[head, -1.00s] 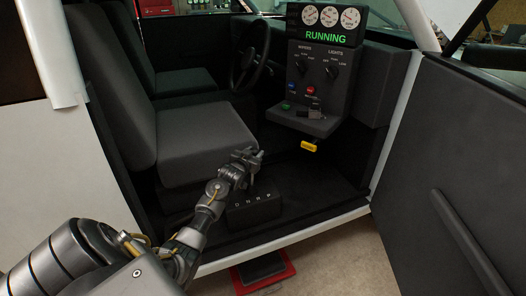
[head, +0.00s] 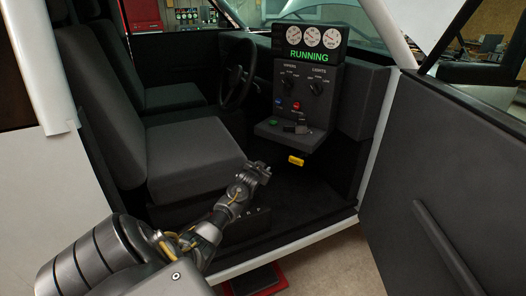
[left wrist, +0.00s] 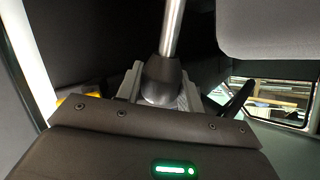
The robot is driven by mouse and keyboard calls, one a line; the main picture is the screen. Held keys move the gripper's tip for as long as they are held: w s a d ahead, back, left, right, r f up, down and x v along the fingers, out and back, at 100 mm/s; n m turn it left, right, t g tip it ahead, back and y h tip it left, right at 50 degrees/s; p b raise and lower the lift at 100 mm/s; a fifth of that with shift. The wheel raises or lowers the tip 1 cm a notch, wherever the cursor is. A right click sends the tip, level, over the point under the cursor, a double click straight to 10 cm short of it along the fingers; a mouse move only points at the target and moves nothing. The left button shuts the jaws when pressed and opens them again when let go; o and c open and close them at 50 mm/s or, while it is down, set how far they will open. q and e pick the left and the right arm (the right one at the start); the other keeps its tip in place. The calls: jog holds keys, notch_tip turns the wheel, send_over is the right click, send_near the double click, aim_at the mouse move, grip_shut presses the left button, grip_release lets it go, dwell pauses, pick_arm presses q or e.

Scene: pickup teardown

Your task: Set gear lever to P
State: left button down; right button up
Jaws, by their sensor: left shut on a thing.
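The gear lever shows in the left wrist view as a bright metal rod (left wrist: 172,28) with a dark knob (left wrist: 160,82). My left gripper (left wrist: 160,96) is shut on this knob, one finger at each side. In the head view my left gripper (head: 259,172) is above the right end of the black shifter box (head: 249,222) on the cab floor. My wrist covers much of the box, and its gear letters cannot be read now. The lever rod cannot be made out in the head view. My right gripper is out of view.
The dash panel (head: 300,105) stands beyond, its display reading RUNNING. A yellow handle (head: 296,160) hangs beneath it. The grey seat (head: 195,155) is left of my gripper. The open door (head: 450,170) stands at the right. A red-edged item (head: 258,280) lies below the sill.

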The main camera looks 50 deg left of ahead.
pick_arm(q)
jog(key=c, duration=1.3)
grip_release()
jog(key=shift+d, duration=0.1)
jog(key=o, duration=0.4)
jog(key=shift+w+f, duration=0.2)
jog(key=shift+w, duration=0.05)
jog(key=shift+s+r, duration=0.1)
jog(key=shift+r, duration=0.05)
jog(key=v, duration=1)
jog(key=shift+s+d+b, duration=0.15)
jog(key=shift+s+b, duration=0.15)
jog(key=shift+b, duration=0.1)
